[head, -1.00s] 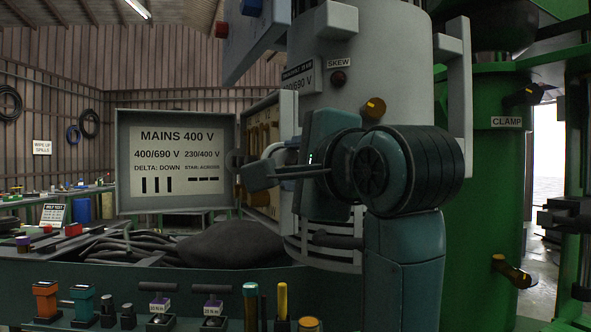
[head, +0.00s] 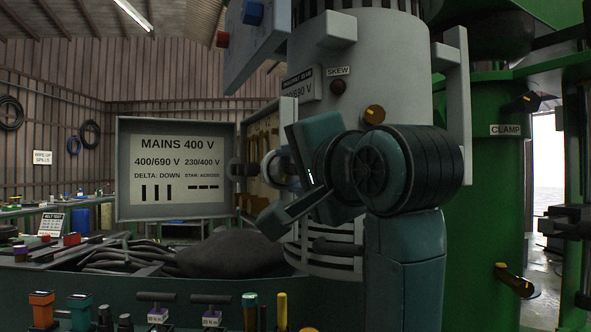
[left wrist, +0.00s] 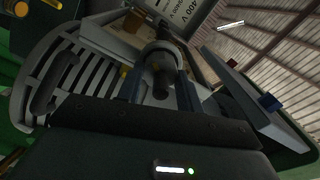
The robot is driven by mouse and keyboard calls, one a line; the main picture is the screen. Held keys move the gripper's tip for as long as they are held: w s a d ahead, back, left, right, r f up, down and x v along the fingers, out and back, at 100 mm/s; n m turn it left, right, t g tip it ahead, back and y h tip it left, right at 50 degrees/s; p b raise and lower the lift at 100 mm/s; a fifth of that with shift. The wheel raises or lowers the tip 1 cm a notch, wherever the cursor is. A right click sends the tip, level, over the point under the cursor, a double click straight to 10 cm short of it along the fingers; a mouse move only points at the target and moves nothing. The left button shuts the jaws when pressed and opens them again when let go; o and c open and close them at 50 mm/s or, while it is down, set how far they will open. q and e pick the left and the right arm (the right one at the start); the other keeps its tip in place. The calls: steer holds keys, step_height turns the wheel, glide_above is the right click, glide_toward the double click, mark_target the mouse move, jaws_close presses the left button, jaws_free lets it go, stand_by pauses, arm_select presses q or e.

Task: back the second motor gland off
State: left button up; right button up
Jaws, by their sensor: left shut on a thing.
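The motor gland (head: 270,166) is a pale, round fitting at the side of the grey motor's open terminal box (head: 262,128). My left gripper (head: 276,190) is at the gland, with its fingers tilted diagonally. In the left wrist view the gland (left wrist: 160,55) sits between the two fingers of my left gripper (left wrist: 160,88), which are shut on it. A dark stub (left wrist: 161,84) sticks out of it toward the camera. The fingers and hand hide part of the gland in the head view, so its thread does not show. My right gripper is not in view.
The open box lid (head: 175,205) carries a "MAINS 400 V" plate. Dark cables (head: 120,262) lie below it. Several tools stand along the front edge, including an orange-topped one (head: 41,310). The green clamp column (head: 485,200) stands at the right.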

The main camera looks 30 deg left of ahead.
arm_select(q)
steer(key=o, duration=1)
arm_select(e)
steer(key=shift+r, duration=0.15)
arm_select(q)
steer(key=shift+s+d, duration=0.1)
steer(key=p+v, duration=0.7)
steer(key=v, duration=0.5)
steer(key=shift+s+d+p, duration=0.25)
steer(key=shift+d+p, duration=0.1)
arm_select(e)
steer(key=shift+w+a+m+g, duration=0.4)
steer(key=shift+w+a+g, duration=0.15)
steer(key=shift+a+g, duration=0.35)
arm_select(q)
steer(key=shift+f, duration=0.1)
